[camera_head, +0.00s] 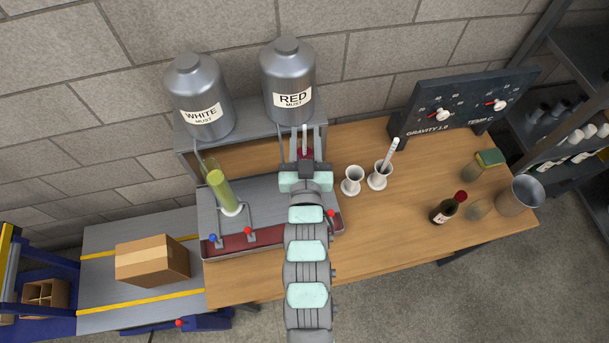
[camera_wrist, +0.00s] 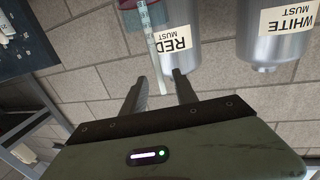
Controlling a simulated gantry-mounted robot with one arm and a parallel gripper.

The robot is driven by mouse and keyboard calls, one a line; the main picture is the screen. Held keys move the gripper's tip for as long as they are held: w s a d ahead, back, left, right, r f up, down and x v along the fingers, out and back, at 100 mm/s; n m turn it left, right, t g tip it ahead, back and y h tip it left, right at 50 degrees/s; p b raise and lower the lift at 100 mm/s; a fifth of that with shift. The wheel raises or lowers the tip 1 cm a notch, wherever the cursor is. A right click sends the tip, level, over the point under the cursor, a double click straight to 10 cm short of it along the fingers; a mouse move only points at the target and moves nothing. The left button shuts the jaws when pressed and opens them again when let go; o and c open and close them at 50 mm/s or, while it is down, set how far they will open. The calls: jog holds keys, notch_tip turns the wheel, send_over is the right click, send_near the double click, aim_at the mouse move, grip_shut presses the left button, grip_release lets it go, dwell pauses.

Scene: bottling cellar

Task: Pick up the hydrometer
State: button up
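The hydrometer (camera_head: 305,139) is a thin pale rod standing in a clear cylinder of red liquid (camera_head: 306,154), below the RED MUST tank. In the wrist view the hydrometer (camera_wrist: 156,50) has a marked scale, and its slim stem reaches between my fingers. My gripper (camera_head: 306,141) is around the stem in the head view, with its palm hiding the cylinder's lower part. In the wrist view my gripper (camera_wrist: 160,73) is open, one finger on each side of the stem with a gap to both.
A cylinder of green liquid (camera_head: 221,190) stands to the left. White cups (camera_head: 352,181) stand to the right, one holding a white rod (camera_head: 391,152). The RED tank (camera_head: 287,77) and WHITE tank (camera_head: 197,92) are behind. A dark bottle (camera_head: 445,211) and metal bucket (camera_head: 519,196) are farther right.

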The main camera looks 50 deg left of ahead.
jog(key=x, duration=0.1)
jog(key=p+x, duration=0.1)
jog(key=x, duration=0.2)
jog(key=shift+w+a+f, duration=0.25)
jog(key=shift+a+f, duration=0.05)
grip_shut()
dwell(0.4)
